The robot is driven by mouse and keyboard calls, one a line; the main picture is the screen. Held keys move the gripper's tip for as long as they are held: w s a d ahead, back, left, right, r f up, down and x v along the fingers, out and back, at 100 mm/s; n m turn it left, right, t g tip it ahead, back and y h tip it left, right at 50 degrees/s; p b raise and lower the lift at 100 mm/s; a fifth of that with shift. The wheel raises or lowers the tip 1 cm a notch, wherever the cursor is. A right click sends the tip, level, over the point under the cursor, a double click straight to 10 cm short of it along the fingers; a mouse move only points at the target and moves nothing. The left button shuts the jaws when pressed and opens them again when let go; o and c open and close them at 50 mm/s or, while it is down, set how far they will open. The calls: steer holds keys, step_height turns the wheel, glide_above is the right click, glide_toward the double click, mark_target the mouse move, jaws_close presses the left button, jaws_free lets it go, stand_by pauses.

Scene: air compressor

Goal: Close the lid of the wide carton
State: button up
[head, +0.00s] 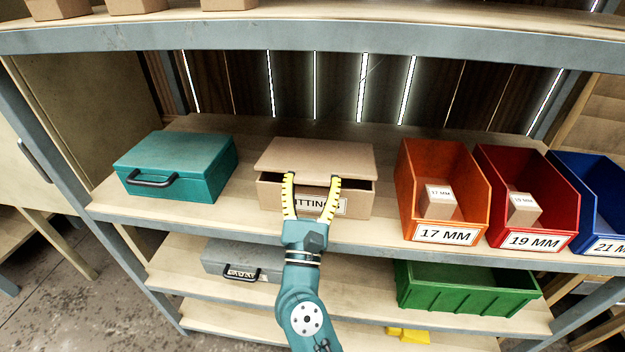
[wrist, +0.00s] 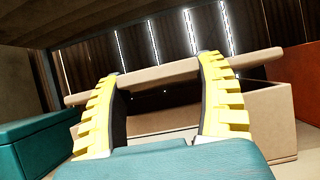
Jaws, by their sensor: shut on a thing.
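The wide carton (head: 361,200) stands on the upper shelf, with a partly hidden label on its front. Its brown lid (head: 315,156) is partly lowered, with a dark gap between its front edge and the carton's front wall. My gripper (head: 312,178) is at the middle of the lid's front edge, its yellow fingers spread apart but bearing on the lid. In the wrist view, the lid (wrist: 160,79) crosses at the fingertips, and the carton (wrist: 262,120) lies below it, with its opening showing. The fingertips' exact contact is hard to see.
A teal case (head: 175,165) stands left of the carton. Orange (head: 445,190), red (head: 530,200) and blue bins (head: 592,200) stand to the right. A shelf beam (head: 310,36) runs above. A grey case (head: 240,262) and green bin (head: 465,288) sit below.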

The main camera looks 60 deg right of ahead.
steer(key=shift+f, duration=0.2)
steer(key=o, duration=1.3)
steer(key=shift+r, duration=0.15)
steer(key=shift+c, duration=0.2)
steer(key=v, duration=1.2)
